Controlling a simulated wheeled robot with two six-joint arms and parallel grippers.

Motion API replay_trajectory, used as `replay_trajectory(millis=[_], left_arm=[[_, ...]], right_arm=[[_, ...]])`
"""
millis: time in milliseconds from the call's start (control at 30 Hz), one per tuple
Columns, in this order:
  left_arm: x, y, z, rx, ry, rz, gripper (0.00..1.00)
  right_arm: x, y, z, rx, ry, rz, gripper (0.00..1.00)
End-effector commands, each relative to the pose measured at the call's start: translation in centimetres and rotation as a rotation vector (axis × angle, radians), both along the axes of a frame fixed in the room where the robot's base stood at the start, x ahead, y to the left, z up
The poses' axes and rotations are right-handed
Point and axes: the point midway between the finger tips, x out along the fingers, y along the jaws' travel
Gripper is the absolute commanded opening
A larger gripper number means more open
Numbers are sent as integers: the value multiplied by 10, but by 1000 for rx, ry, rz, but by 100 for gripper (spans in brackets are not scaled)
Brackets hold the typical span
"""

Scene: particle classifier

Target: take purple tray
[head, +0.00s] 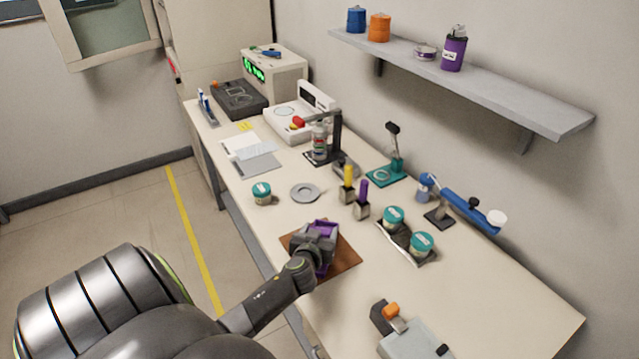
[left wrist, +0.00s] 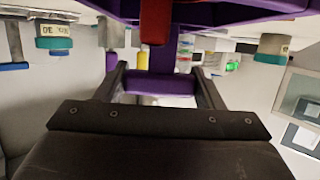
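The purple tray (head: 322,229) is over the brown mat (head: 343,259) at the front of the bench. Part of it is hidden behind my left gripper (head: 313,247). In the left wrist view, the wide purple body of the tray (left wrist: 215,13) fills the top edge. A purple part of it spans the gap between the two dark fingers of my left gripper (left wrist: 160,88), which look shut on it. I cannot tell whether the tray touches the mat. My right gripper is not in view.
Two teal-lidded jars (head: 408,230) stand on a dark holder to the right. Yellow-handled and purple-handled tools (head: 361,205) stand in small blocks behind the tray. A grey dish (head: 306,192) and a teal-lidded jar (head: 262,194) lie farther left. A grey device (head: 412,341) is at the front.

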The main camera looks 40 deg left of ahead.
Motion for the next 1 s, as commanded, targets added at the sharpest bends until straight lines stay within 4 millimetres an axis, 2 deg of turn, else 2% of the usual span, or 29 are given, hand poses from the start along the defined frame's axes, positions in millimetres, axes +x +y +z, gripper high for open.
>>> replay_trajectory(millis=[33,300,600,1000], left_arm=[[0,0,0,0,0,0,49],[0,0,1,0,-2,-1,16],[1,0,8,0,-5,0,16],[1,0,74,3,-6,-2,16]], right_arm=[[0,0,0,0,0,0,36],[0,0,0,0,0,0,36],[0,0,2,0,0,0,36],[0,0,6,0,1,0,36]])
